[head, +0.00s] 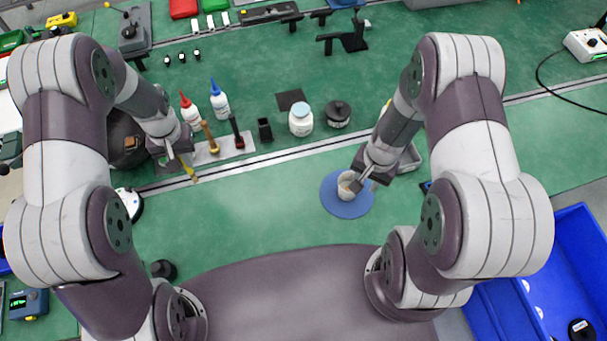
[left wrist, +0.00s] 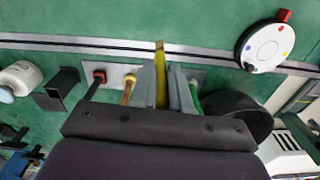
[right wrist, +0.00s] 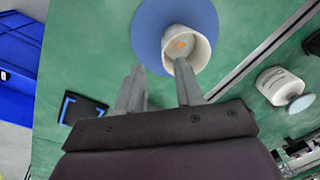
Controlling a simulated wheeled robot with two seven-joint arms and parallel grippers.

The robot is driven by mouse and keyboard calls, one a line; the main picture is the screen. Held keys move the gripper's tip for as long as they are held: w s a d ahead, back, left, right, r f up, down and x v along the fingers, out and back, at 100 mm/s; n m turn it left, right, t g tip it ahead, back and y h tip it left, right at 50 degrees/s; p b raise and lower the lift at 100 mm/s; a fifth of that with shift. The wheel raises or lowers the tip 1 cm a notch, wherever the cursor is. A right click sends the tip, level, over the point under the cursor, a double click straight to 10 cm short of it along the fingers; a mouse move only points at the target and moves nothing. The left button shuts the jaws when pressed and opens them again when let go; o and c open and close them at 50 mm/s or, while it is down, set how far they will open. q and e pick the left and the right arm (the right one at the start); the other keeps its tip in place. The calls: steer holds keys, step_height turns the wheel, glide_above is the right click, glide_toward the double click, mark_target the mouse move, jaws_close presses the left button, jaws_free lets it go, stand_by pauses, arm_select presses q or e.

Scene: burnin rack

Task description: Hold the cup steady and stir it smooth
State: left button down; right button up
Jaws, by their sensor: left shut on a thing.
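A white cup (head: 348,184) with a small orange-brown patch inside stands upright on a round blue mat (head: 335,206). It also shows in the right wrist view (right wrist: 200,48). My right gripper (right wrist: 160,66) is open and empty close to the cup. One finger overlaps the cup's near wall in the picture, and I cannot tell whether it touches. The cup is not between the fingers. My left gripper (head: 178,160) is shut on a yellow stick-like tool (left wrist: 161,75), whose free end (head: 191,174) points down and away from the jaws, well left of the cup.
A grey tool strip (head: 228,150) holds a wooden-handled tool (head: 210,137) and a dark-handled one (head: 236,132). Bottles, a black box (head: 265,130), a white jar (head: 301,119) and a dark jar (head: 338,114) stand behind.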

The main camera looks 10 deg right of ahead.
steer(key=f, duration=0.2)
steer(key=a+f, duration=0.1)
steer(key=f, duration=0.1)
steer(key=w+f, duration=0.1)
steer(key=f, duration=0.1)
steer(key=shift+a+f+b, duration=0.15)
steer(key=shift+f+b, duration=0.15)
steer(key=shift+f, duration=0.05)
steer(key=shift+s+d+f, duration=0.15)
steer(key=shift+d+f, duration=0.05)
steer(key=shift+f, duration=0.1)
steer(key=shift+a, duration=0.1)
jaws_close()
stand_by(0.5)
jaws_free()
